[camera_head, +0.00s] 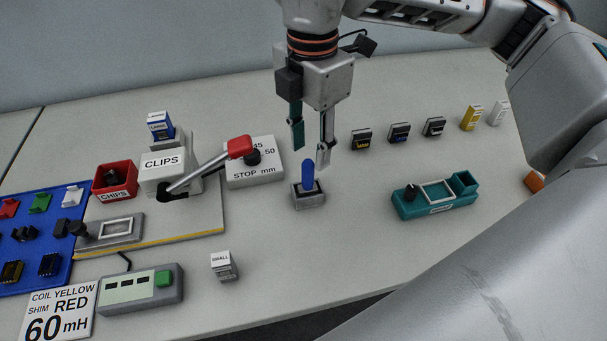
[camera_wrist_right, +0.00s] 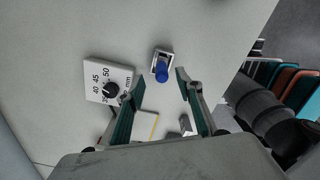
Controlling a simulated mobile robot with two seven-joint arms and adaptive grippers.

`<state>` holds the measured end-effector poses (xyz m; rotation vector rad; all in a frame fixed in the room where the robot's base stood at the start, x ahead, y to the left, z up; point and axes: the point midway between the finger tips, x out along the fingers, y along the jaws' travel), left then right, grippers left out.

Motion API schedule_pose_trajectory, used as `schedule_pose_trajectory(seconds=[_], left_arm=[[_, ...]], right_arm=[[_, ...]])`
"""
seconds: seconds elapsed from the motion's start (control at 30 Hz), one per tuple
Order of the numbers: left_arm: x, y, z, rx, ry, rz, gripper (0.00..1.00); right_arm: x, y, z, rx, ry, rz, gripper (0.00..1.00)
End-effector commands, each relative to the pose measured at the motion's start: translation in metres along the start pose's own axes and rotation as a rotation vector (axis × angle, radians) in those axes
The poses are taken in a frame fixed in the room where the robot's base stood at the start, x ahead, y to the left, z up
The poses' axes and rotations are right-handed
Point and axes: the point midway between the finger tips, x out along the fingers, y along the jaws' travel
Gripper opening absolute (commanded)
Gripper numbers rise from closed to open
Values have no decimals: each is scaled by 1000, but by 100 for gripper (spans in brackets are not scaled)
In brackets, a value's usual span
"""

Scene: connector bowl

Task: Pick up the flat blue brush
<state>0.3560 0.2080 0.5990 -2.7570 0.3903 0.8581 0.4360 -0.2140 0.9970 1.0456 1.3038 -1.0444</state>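The flat blue brush (camera_head: 307,174) stands upright in a small grey holder (camera_head: 309,199) near the middle of the table. In the right wrist view the brush (camera_wrist_right: 161,72) shows from above as a blue tip, with its holder (camera_wrist_right: 163,56) around it. My right gripper (camera_head: 310,157) is open, pointing down, its fingertips just above and behind the brush. In the right wrist view the gripper (camera_wrist_right: 160,85) shows its two fingers apart, with nothing between them held. My left gripper is in neither view.
A white stop block (camera_head: 268,172) with a dial and the red-handled lever press (camera_head: 160,181) stand left of the brush. A teal tray (camera_head: 436,205) lies to the right. Several small connectors (camera_head: 400,133) line the back right. A small box (camera_head: 223,266) stands in front.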

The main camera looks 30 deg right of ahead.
Motion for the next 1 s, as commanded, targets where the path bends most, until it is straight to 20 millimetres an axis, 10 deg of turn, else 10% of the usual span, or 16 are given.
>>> schedule_pose_trajectory(seconds=[0.73, 0.9, 1.0], left_arm=[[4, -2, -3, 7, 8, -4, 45], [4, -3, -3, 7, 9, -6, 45], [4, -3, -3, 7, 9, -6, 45]], right_arm=[[58, -3, -6, 1, 1, -1, 36], [58, -3, -6, 1, 1, -1, 0], [58, -3, -6, 1, 1, -1, 0]])
